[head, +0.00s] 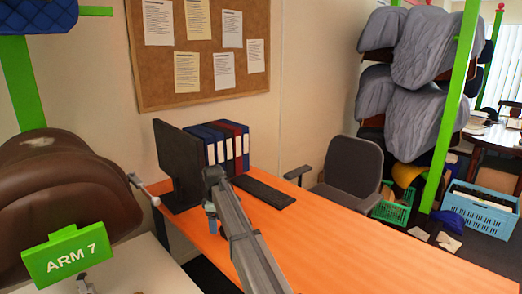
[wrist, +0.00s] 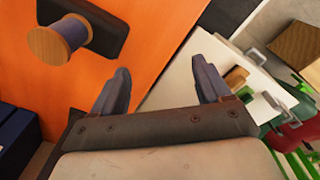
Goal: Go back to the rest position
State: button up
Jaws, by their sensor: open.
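My gripper (wrist: 161,78) shows in the wrist view with its two dark fingers wide apart and nothing between them. Below it are the edge of the orange desk (wrist: 145,25) and a pale surface to the right. In the head view my grey arm reaches up from the bottom over the orange desk (head: 350,240); I cannot make out the fingers there. A brown saddle (head: 60,200) stands at the left, apart from my arm, behind a green "ARM 7" sign (head: 66,256).
On the desk are a black monitor (head: 178,165), binders (head: 226,145) and a keyboard (head: 262,190). A grey chair (head: 352,170) stands behind. The desk's right part is clear.

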jog(key=s+a+f+m, duration=0.1)
jog(key=s+f+m, duration=0.5)
jog(key=s+f, duration=0.7)
jog(key=s+d+f+m+h, duration=0.1)
jog(key=s+d+f+h, duration=0.1)
jog(key=s+d+f, duration=0.4)
jog(key=s+d+f+m+g+h, duration=0.1)
jog(key=s+d+f+m, duration=0.15)
jog(key=f, duration=0.55)
jog(key=s+d+f+h, duration=0.2)
jog(key=s+d+f, duration=0.2)
jog(key=d+f, duration=0.25)
jog(key=s+d+f+m+g+y, duration=0.1)
jog(key=s+d+f+m+g, duration=0.1)
jog(key=s+d+f, duration=0.35)
jog(key=s+d+f+m+g+y, duration=0.1)
jog(key=s+d+f, duration=0.2)
jog(key=s+d, duration=0.55)
jog(key=s+d+f+m+g, duration=0.2)
jog(key=s+d+f, duration=0.25)
jog(key=s, duration=0.55)
jog(key=s+d+m+g+y, duration=0.1)
jog(key=s+d+m+y, duration=0.1)
jog(key=s, duration=0.8)
jog(key=shift+s+d+f, duration=0.15)
jog(key=shift+d+f, duration=0.3)
jog(key=shift+d, duration=0.05)
